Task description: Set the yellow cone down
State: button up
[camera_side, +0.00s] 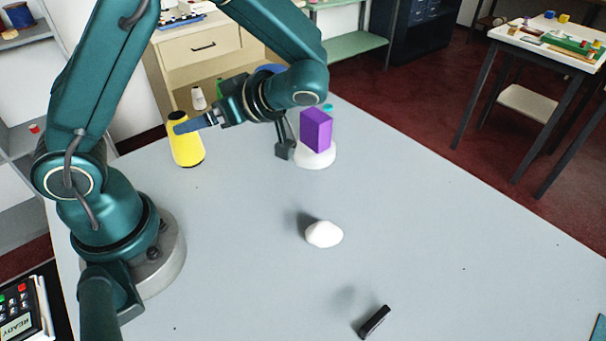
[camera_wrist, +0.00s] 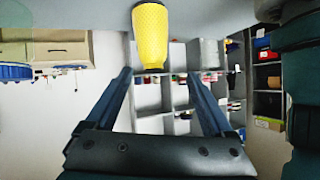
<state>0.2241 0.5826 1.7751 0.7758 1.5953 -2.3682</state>
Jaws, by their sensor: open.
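The yellow cone (camera_side: 187,151) stands upright on the grey counter (camera_side: 430,220), near its back left edge, with a dark tip. My gripper (camera_side: 181,128) reaches toward it from the right, at the height of its upper part. The blue fingers overlap the cone in the side view, so contact is hard to judge there. In the wrist view, which looks upside down, the yellow cone (camera_wrist: 152,36) hangs from the counter at the top. The spread fingers (camera_wrist: 158,73) have an empty gap between them, with the cone beyond the tips.
A purple block (camera_side: 316,131) sits on a white round piece (camera_side: 316,158) right of my gripper. A white lump (camera_side: 323,234) and a black bar (camera_side: 375,321) lie on the counter toward the front. A keypad device (camera_side: 22,315) is at lower left. The counter's right side is mostly clear.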

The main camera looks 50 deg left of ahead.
jog(key=s+d+r+m+t+h, duration=0.1)
jog(key=d+m+t+h, duration=0.4)
jog(key=m, duration=0.5)
jog(key=s+d+r+m+t+h, duration=0.2)
jog(key=d+r+m+t+h, duration=0.2)
jog(key=m, duration=0.6)
jog(key=shift+d+m+t+h, duration=0.4)
jog(key=shift+d+t+h, duration=0.55)
jog(key=shift+d, duration=0.65)
